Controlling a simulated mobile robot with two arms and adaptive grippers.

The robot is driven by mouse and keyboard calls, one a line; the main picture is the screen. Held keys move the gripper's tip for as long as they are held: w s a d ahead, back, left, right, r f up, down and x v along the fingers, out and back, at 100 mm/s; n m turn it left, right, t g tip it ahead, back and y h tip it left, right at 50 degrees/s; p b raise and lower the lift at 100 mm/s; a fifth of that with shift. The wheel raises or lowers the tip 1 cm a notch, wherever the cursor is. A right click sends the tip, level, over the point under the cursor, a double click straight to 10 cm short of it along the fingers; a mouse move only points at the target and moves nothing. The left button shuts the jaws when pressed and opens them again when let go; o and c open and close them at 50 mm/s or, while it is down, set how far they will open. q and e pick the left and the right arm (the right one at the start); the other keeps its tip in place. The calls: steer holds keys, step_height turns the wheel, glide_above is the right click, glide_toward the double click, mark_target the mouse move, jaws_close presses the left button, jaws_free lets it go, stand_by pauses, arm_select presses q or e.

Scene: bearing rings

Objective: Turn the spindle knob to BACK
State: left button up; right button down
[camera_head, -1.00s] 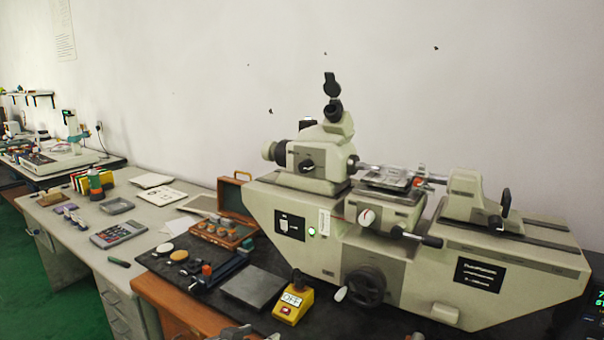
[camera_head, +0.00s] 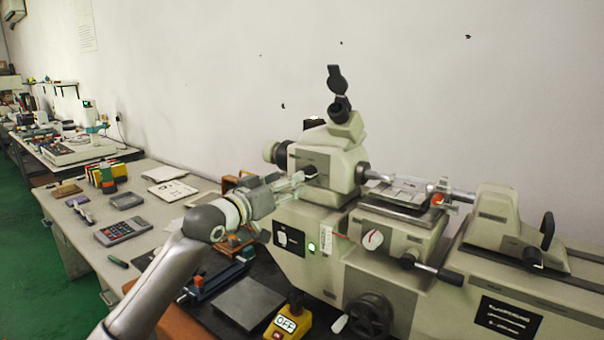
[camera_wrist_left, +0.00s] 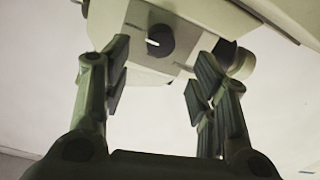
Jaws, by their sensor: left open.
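The dark round knob (camera_head: 310,170) is on the front of the machine's grey headstock (camera_head: 335,162). In the wrist view the knob (camera_wrist_left: 160,41) shows a short white mark on its left side. My left gripper (camera_head: 298,180) reaches in from the left and is just in front of the knob, partly covering it in the head view. In the wrist view my left gripper (camera_wrist_left: 160,62) is open, with one finger on each side of the knob and nothing held. I cannot tell whether the fingers touch it. My right gripper is out of view.
A white dial with a red mark (camera_head: 372,239) and a black-gripped lever (camera_head: 436,270) are on the carriage. A yellow box marked OFF (camera_head: 288,322) and a grey plate (camera_head: 247,303) lie in front of the machine. An eyepiece (camera_head: 340,105) rises above the headstock.

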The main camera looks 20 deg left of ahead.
mark_target(308, 173)
arm_select(q)
steer(key=p+x, duration=0.1)
steer(key=x, duration=0.4)
steer(key=shift+w+d, duration=0.1)
steer(key=shift+w, duration=0.25)
steer(key=shift+w+d, duration=0.15)
steer(key=shift+w, duration=0.2)
steer(key=shift+c, duration=0.3)
steer(key=shift+f, duration=0.1)
steer(key=c, duration=1)
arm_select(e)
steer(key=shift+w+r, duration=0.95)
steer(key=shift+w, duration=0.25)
